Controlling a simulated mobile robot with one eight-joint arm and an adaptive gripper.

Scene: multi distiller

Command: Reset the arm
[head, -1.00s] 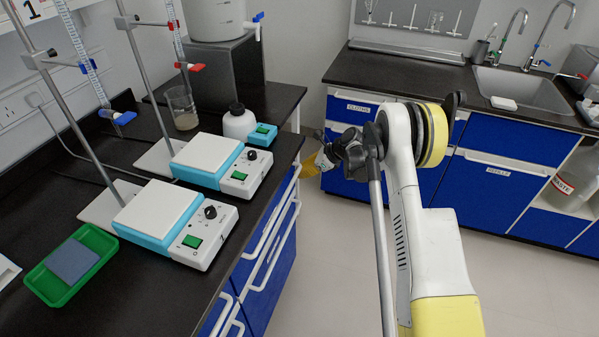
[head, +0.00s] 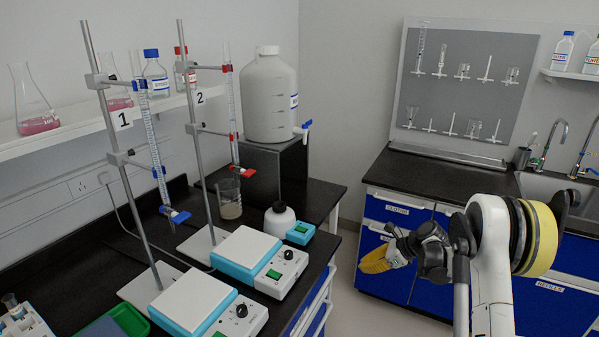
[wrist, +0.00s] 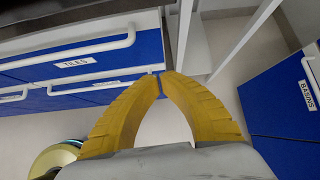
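My arm (head: 490,262) is folded at the right of the head view, over the floor in front of the blue cabinets. My gripper (head: 372,262) points left and shows its yellow fingers side-on, past the right end of the left bench. In the wrist view my gripper (wrist: 162,74) has its two yellow fingertips together with nothing between them. Blue drawers lie beyond the fingers there.
The left bench holds two stirrer hotplates (head: 248,250), burette stands, a beaker (head: 229,198) and a white bottle (head: 279,220). A large white container (head: 270,95) stands on a black box. A sink (head: 560,190) is at right. Floor between the benches is clear.

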